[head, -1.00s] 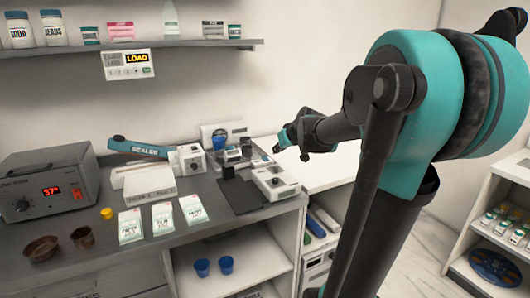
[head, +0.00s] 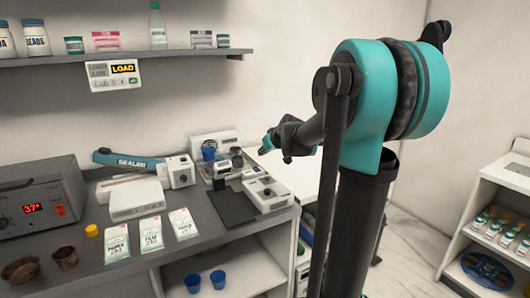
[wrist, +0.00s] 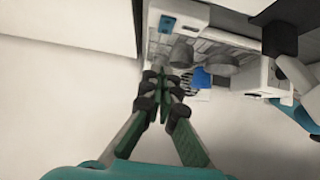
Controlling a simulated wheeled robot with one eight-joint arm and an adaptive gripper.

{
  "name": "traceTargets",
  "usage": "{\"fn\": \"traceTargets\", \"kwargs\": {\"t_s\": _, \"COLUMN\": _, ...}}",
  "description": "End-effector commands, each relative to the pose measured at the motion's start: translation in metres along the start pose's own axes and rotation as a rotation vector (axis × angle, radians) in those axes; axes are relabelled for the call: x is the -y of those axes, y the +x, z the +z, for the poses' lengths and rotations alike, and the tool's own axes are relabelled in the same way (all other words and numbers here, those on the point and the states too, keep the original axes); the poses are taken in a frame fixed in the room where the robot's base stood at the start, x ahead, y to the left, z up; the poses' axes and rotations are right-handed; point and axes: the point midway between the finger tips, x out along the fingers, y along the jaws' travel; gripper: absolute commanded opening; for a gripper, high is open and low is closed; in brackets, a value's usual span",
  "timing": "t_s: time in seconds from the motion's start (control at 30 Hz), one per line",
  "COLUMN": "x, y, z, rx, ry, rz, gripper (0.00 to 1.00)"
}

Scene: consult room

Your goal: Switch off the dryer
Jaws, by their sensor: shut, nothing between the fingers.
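A grey box with a red "37°" display (head: 35,197) stands at the left end of the counter and looks like the dryer; its label is too blurred to read. A small red switch (head: 60,210) is on its front, right of the display, and its position is too small to tell. The box's left part is cut off by the picture edge. My gripper (head: 263,150) is shut and empty, held in the air by the small devices at the counter's right end, far from the grey box. In the wrist view its closed fingertips (wrist: 160,76) point at a white device.
A sealer (head: 130,160), several packets (head: 150,235) and a dark mat (head: 232,208) lie between gripper and box. Brown bowls (head: 64,257) and a yellow cup (head: 92,230) are near the box. A shelf (head: 120,57) and wall panel (head: 114,76) are above.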

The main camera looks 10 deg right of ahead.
Motion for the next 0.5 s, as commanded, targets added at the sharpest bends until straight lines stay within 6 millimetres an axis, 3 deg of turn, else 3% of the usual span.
{"fn": "traceTargets", "kwargs": {"t_s": 0.37, "x": 0.001, "y": 0.059, "z": 0.0, "rx": 0.0, "ry": -0.001, "rz": -0.001, "gripper": 0.0}}
{"fn": "traceTargets", "kwargs": {"t_s": 0.5, "x": 0.0, "y": 0.073, "z": 0.016, "rx": 0.0, "ry": 0.0, "rz": 0.0, "gripper": 0.0}}
